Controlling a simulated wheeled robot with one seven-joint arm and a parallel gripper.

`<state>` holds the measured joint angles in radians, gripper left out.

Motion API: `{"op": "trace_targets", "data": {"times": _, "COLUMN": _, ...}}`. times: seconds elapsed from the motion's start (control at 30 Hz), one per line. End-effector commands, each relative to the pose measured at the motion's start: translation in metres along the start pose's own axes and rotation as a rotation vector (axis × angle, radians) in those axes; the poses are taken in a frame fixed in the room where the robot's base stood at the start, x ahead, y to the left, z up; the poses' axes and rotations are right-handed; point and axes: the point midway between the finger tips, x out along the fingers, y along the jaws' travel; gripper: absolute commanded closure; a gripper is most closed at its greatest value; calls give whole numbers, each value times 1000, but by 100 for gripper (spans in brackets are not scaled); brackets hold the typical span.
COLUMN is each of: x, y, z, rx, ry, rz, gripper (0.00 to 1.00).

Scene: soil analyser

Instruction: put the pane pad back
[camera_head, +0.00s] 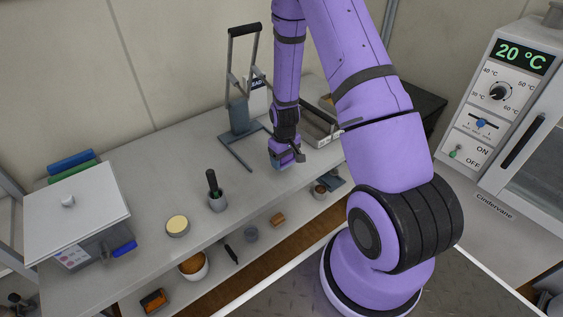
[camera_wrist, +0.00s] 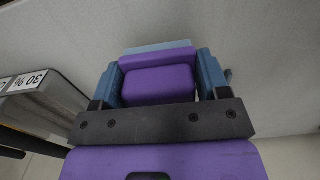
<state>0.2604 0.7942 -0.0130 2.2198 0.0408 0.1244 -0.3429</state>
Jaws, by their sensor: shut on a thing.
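My gripper (camera_head: 283,160) is low over the back right part of the grey bench, left of the robot's large forearm. In the wrist view my gripper (camera_wrist: 160,80) has its two blue fingers closed on the sides of a purple block with a pale blue far edge. I take this block to be the pane pad (camera_wrist: 158,85). In the head view the pad is mostly hidden by my gripper. I cannot tell whether it touches the bench top.
A grey lever press (camera_head: 240,105) stands behind and left of my gripper. A box marked 30 % (camera_wrist: 42,95) is close by at left in the wrist view. The oven (camera_head: 500,110) is at right.

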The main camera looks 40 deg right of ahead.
Motion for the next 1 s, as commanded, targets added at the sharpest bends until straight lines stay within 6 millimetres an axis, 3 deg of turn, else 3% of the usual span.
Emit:
{"op": "trace_targets", "data": {"times": 0.2, "x": 3, "y": 7, "z": -23, "rx": 0, "ry": -1, "rz": 0, "gripper": 50}}
{"op": "trace_targets", "data": {"times": 0.37, "x": 10, "y": 7, "z": -25, "rx": -1, "ry": -2, "rz": -1, "gripper": 50}}
{"op": "trace_targets", "data": {"times": 0.6, "x": 37, "y": 7, "z": -24, "rx": -1, "ry": -2, "rz": 0, "gripper": 50}}
{"op": "trace_targets", "data": {"times": 0.9, "x": 38, "y": 7, "z": -25, "rx": -1, "ry": 0, "rz": 0, "gripper": 50}}
{"op": "trace_targets", "data": {"times": 0.93, "x": 39, "y": 7, "z": -25, "rx": -1, "ry": 0, "rz": 0, "gripper": 29}}
{"op": "trace_targets", "data": {"times": 1.0, "x": 38, "y": 7, "z": -25, "rx": -1, "ry": 0, "rz": 0, "gripper": 13}}
